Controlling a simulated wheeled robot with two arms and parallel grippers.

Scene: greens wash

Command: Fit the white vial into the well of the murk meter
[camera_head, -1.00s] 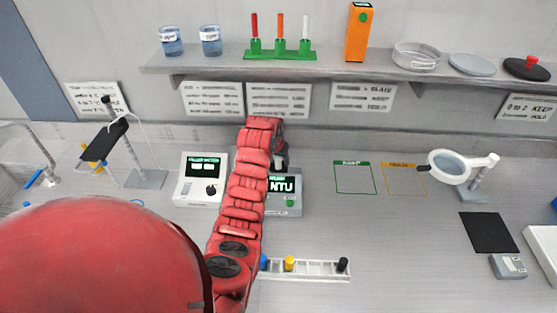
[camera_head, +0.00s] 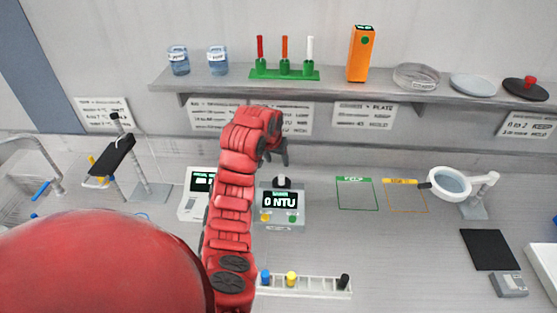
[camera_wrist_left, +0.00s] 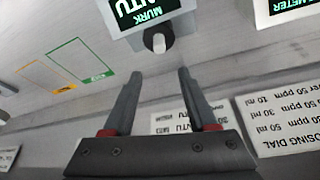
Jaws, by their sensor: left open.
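The murk meter (camera_head: 271,216) is a grey box whose screen reads "0 NTU"; in the left wrist view it is at the top (camera_wrist_left: 125,18). The white vial, seen as a white rounded top (camera_wrist_left: 158,42), stands in a dark ring at the meter's back. Its lower part is hidden, so I cannot tell its depth. My left gripper (camera_head: 279,155) is open and empty, behind and above the meter. In the left wrist view the fingertips (camera_wrist_left: 157,75) are apart, with the vial top just beyond them. My right gripper is not in view.
A white rack (camera_head: 315,291) with blue, yellow and black tops lies in front. Another meter (camera_head: 190,207) is left of my arm. A shelf (camera_head: 385,91) with beakers and a green stand runs above. The marked squares (camera_head: 357,209) on the right are empty.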

